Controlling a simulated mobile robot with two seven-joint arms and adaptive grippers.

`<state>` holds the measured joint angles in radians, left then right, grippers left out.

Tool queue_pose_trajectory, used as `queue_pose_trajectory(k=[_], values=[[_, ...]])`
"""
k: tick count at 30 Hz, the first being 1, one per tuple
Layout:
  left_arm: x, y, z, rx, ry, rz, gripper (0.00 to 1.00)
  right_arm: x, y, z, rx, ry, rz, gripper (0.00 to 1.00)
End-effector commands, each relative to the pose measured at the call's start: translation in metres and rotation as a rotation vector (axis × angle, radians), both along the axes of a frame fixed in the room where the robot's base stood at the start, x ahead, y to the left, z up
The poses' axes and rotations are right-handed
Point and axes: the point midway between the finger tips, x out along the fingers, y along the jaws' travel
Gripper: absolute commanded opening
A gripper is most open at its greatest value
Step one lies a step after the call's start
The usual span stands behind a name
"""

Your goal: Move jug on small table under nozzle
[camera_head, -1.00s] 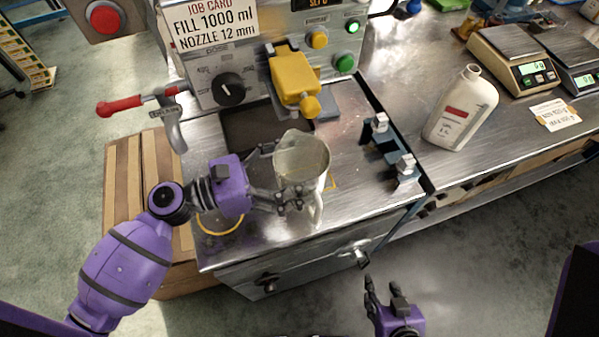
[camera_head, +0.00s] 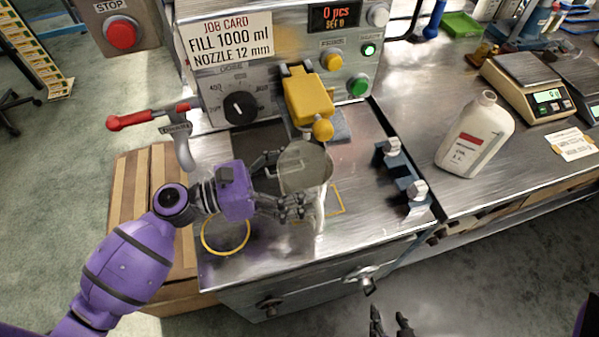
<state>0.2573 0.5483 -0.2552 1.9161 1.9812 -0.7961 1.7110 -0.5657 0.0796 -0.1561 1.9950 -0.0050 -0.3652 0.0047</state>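The clear jug (camera_head: 306,172) is upright in my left gripper (camera_head: 282,186), its fingers closed around both sides. It stands over the metal top of the small table (camera_head: 365,225), just in front of and slightly left of the yellow nozzle unit (camera_head: 308,97). The rounded yellow nozzle end (camera_head: 323,130) is just beyond the jug's rim. I cannot tell whether the jug's base touches the table. My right gripper (camera_head: 390,322) is empty and open at the bottom edge, partly cut off.
A yellow ring (camera_head: 226,250) and a partly hidden yellow square outline (camera_head: 341,200) mark the table. A blue clamp-like fixture (camera_head: 402,172) is right of the jug. A red-handled tap (camera_head: 150,117) is at left. A white bottle (camera_head: 475,135) stands on the right bench.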

Motion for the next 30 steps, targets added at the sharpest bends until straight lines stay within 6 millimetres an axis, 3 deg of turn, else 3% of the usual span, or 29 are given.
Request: queue_pose_trajectory(k=[3,17,30], values=[[0.000,0.000,0.000,-0.001,0.000,0.000,1.00,-0.002,0.000,-0.001,0.000,0.004,-0.002,0.40],[-0.003,0.008,-0.001,0.001,0.003,0.002,1.00,-0.006,0.000,-0.002,0.000,0.010,-0.002,0.40],[-0.029,0.089,-0.001,0.002,0.003,0.002,1.00,-0.004,0.000,-0.001,0.001,0.007,-0.003,0.40]])
